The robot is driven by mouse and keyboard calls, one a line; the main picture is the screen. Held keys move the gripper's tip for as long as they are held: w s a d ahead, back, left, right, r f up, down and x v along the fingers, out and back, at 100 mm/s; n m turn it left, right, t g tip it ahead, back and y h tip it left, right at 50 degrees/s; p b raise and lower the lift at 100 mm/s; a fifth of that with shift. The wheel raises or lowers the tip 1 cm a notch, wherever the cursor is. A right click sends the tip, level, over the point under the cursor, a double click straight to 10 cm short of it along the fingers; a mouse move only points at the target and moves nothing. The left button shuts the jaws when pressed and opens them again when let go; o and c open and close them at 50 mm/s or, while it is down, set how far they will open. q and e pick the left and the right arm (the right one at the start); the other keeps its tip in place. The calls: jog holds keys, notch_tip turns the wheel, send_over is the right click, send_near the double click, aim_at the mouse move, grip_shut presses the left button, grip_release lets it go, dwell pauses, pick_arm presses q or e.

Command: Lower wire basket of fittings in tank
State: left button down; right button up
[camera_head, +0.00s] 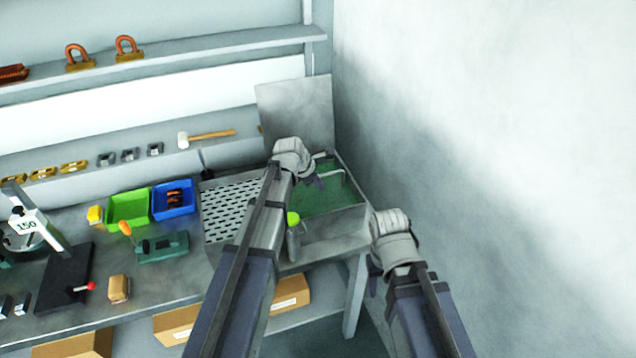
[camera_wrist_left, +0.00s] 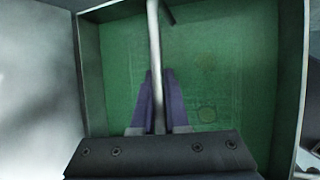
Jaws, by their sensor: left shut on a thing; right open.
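The tank (camera_head: 350,207) is a grey-walled box with a green inside at the right end of the bench; its wall also shows in the left wrist view (camera_wrist_left: 292,85). My left gripper (camera_head: 317,181) is over the tank, and its purple fingers (camera_wrist_left: 158,78) are shut on a thin grey bar (camera_wrist_left: 154,40). The bar looks like the wire basket's handle. The basket body and fittings cannot be made out; only faint lines show in the green below the fingers. My right gripper (camera_head: 374,278) is open and empty, low beside the tank's front right corner, partly hidden by its wrist.
A perforated drain plate (camera_head: 222,207) lies left of the tank. A bottle with a green cap (camera_head: 293,238) stands at its front. Blue (camera_head: 174,205) and green (camera_head: 128,212) bins are farther left. A wall (camera_head: 480,150) rises close on the right, and a panel (camera_head: 298,110) leans behind.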

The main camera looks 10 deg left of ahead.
pick_arm(q)
jog(key=shift+s+f+b, duration=0.2)
jog(key=shift+f+b, duration=0.1)
jog(key=shift+f, duration=0.15)
jog(key=c, duration=0.8)
grip_release()
jog(key=shift+w, duration=0.1)
jog(key=shift+c, duration=0.2)
jog(key=shift+r, duration=0.1)
jog(key=p+v, duration=0.6)
jog(key=v, duration=0.1)
jog(key=shift+r+p, duration=0.25)
jog(key=shift+p, duration=0.15)
jog(key=shift+a, duration=0.15)
